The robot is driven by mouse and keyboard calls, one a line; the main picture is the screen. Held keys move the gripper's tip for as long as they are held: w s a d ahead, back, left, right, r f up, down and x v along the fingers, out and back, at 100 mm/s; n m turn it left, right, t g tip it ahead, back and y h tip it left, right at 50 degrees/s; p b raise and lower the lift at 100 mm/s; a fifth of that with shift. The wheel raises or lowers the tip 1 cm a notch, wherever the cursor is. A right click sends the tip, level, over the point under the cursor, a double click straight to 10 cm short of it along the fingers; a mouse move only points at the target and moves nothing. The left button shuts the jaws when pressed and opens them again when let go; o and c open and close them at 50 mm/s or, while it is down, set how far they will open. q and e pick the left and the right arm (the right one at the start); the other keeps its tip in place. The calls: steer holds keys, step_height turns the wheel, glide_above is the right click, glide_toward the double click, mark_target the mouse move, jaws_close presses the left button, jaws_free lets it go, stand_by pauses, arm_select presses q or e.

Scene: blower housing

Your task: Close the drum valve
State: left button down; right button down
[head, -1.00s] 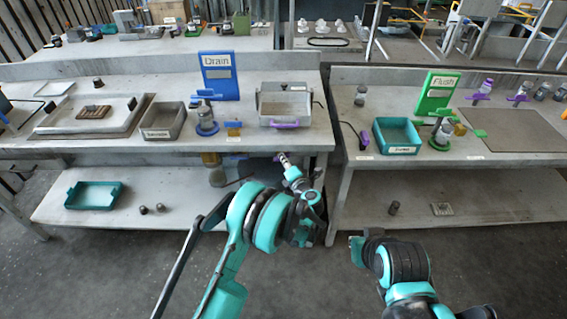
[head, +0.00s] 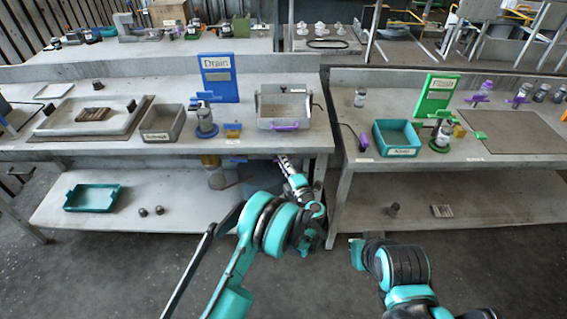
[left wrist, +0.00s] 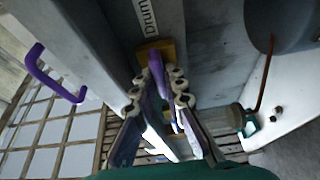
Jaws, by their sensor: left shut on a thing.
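The drum valve shows in the left wrist view below a white label reading "Drum". It has a yellow body (left wrist: 170,48) and a purple lever (left wrist: 156,62). My left gripper (left wrist: 160,82) is shut on the purple lever, with a finger on each side of it. In the head view my left gripper (head: 283,160) is at the front edge of the left bench, below the grey box with the purple handle. The valve is hidden there behind the gripper and bench edge. My right arm shows at bottom right, but I cannot make out its gripper.
A grey box (head: 284,106) with a purple handle (head: 285,127) stands above on the bench (head: 340,158). A lower shelf (head: 150,212) runs below. The floor in front is clear.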

arm_select(q)
steer(key=c, duration=1.6)
jaws_free()
steer(key=v, duration=1.2)
